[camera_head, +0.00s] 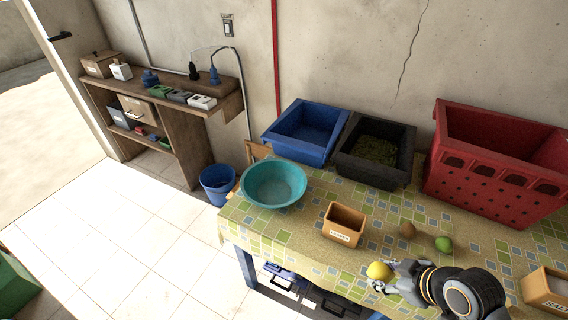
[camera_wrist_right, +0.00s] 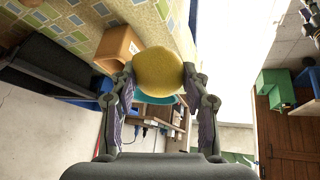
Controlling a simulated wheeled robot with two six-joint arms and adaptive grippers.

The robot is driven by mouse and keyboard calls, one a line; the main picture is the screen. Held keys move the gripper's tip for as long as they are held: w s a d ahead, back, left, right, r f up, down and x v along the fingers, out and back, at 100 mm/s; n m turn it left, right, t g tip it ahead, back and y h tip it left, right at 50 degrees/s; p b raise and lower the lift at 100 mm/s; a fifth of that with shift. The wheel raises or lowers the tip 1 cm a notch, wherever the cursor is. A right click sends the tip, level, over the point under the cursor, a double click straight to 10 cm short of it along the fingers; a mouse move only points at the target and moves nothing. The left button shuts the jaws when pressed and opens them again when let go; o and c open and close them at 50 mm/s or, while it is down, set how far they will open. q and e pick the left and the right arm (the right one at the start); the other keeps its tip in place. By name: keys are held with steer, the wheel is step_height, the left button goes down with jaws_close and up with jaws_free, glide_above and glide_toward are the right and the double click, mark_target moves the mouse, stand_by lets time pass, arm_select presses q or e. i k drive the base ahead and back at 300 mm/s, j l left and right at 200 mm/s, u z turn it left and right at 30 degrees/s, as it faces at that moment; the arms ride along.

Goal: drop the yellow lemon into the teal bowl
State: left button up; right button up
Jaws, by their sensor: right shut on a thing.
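The yellow lemon (camera_head: 379,271) is held in my right gripper (camera_head: 383,280), near the front edge of the table in the head view. In the right wrist view the lemon (camera_wrist_right: 158,72) sits between the two fingers of the right gripper (camera_wrist_right: 158,80), which are shut on it. The teal bowl (camera_head: 273,184) stands at the left end of the table and looks empty. The lemon is apart from it, to the right and nearer the front. In the right wrist view a teal strip of the bowl (camera_wrist_right: 158,99) shows behind the lemon.
A small tan box (camera_head: 343,224) stands between bowl and lemon. A brown round fruit (camera_head: 407,230) and a green one (camera_head: 443,243) lie behind the gripper. Blue (camera_head: 304,132), black (camera_head: 374,149) and red (camera_head: 497,160) crates line the back. Another tan box (camera_head: 545,291) is at right.

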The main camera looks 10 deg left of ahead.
mark_target(278, 191)
steer(key=i+j+z, duration=0.1)
steer(key=j, duration=0.45)
steer(key=i+j+z, duration=0.15)
steer(key=j, duration=0.4)
steer(key=i+j+z, duration=0.1)
steer(key=i+j, duration=0.15)
steer(key=j, duration=0.35)
steer(key=i+j+z, duration=0.1)
steer(key=j, duration=0.45)
steer(key=i+j+z, duration=0.1)
steer(key=j, duration=0.5)
steer(key=i+j+z, duration=0.15)
steer(key=j, duration=0.45)
